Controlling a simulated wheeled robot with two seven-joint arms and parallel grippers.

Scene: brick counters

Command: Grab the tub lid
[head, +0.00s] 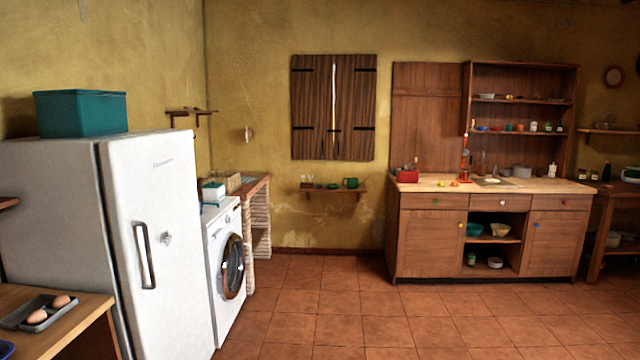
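I cannot make out for certain which thing is the tub lid. A large teal box (82,115) stands on top of the white fridge (160,230) at the left, and its top edge looks like a wider rim or lid. A smaller white and teal box (213,193) sits on the washing machine (226,265), too small to tell whether it has a lid. Neither of my grippers shows in the head view.
A wooden table (75,318) with a grey egg tray (18,318) is at the near left. A wooden counter (430,240) with small items stands against the back wall. A small shelf (333,191) holds green cups. The tiled floor (330,310) in the middle is clear.

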